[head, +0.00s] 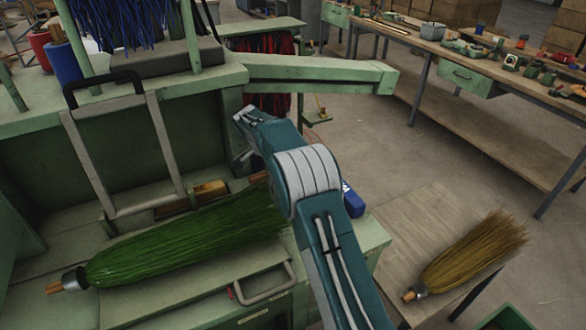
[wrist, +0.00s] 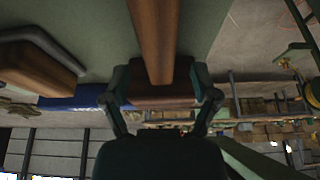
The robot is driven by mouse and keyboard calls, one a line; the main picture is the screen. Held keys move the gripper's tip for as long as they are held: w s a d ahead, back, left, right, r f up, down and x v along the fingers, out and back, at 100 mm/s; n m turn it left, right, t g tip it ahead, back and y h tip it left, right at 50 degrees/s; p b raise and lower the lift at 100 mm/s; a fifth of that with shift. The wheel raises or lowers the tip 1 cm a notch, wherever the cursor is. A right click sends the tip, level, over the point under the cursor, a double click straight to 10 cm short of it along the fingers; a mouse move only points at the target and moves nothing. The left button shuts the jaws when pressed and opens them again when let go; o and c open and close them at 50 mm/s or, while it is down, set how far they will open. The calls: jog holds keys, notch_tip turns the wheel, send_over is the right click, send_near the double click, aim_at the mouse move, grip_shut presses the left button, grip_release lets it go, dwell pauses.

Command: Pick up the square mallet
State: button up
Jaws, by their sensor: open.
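In the wrist view a wooden mallet shows, with a long brown handle (wrist: 154,40) running down from the top edge to a darker, blocky head (wrist: 165,96). My gripper (wrist: 162,100) is open, with one finger on each side of this head. I cannot tell whether the fingers touch it. In the head view my arm hides most of the gripper and what lies under it. A wooden piece (head: 207,190) lies on the green bench left of my arm; I cannot tell whether it is part of the same mallet.
Another wooden block (wrist: 35,68) lies at the left in the wrist view. A green broom (head: 185,240) lies across the bench front, below a grey metal frame (head: 165,150). A blue object (head: 353,200) is just right of my arm. A straw broom (head: 470,252) lies at the right.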

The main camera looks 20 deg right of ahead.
jog(key=x, duration=0.2)
jog(key=shift+w+f, duration=0.1)
jog(key=shift+f, duration=0.35)
grip_shut()
jog(key=shift+r, duration=0.15)
jog(key=shift+r, duration=0.25)
notch_tip(320, 180, up, 2)
jog(key=shift+r, duration=0.15)
jog(key=s+a+r, duration=0.2)
jog(key=s+r, duration=0.1)
jog(key=s, duration=0.1)
jog(key=s+a+r, duration=0.2)
jog(key=s+r, duration=0.1)
jog(key=s, duration=0.1)
jog(key=s+a+r, duration=0.2)
jog(key=s+r, duration=0.2)
jog(key=shift+s+a, duration=0.2)
jog(key=shift+s, duration=0.2)
